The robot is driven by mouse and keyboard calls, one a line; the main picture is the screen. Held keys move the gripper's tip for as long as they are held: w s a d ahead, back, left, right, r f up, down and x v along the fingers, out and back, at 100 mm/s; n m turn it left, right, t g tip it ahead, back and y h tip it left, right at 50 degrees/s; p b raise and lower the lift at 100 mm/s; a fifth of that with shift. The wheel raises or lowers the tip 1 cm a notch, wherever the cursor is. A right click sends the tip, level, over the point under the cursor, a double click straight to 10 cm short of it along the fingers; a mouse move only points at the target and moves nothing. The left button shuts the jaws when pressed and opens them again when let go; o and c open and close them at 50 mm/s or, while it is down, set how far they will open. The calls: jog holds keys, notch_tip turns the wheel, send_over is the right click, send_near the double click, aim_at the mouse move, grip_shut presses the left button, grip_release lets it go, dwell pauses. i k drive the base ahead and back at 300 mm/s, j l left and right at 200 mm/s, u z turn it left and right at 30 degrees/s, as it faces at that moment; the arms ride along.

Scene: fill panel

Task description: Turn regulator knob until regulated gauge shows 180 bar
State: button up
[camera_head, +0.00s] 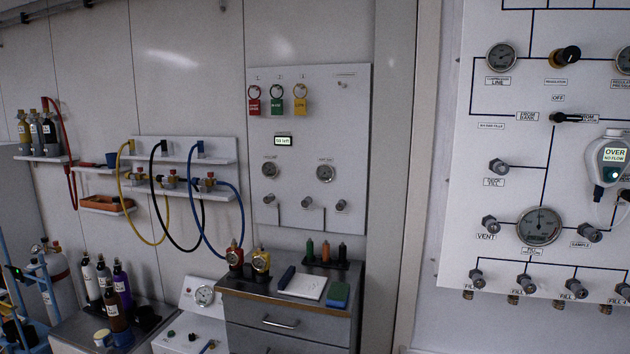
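The regulator knob (565,55) is a black knob at the upper right, on the white fill panel (470,200). A label under it seems to read REGULATOR. The regulated gauge (623,60) is cut off by the right edge of the picture. Its label starts with REGULATED. Its needle and scale are too small and cropped to read. A compressor line gauge (501,57) sits left of the knob, also too small to read. My gripper is not in view, and nothing is seen touching the knob.
Below the knob are a black lever (572,118), several valve knobs and a larger gauge (540,226). A white device (608,158) reading OVER NO FLOW hangs at the right edge. A steel drawer cabinet (290,310), a second panel (335,110) and bottles stand left.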

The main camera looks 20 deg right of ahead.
aim_at(572, 54)
jog(key=z, duration=1.3)
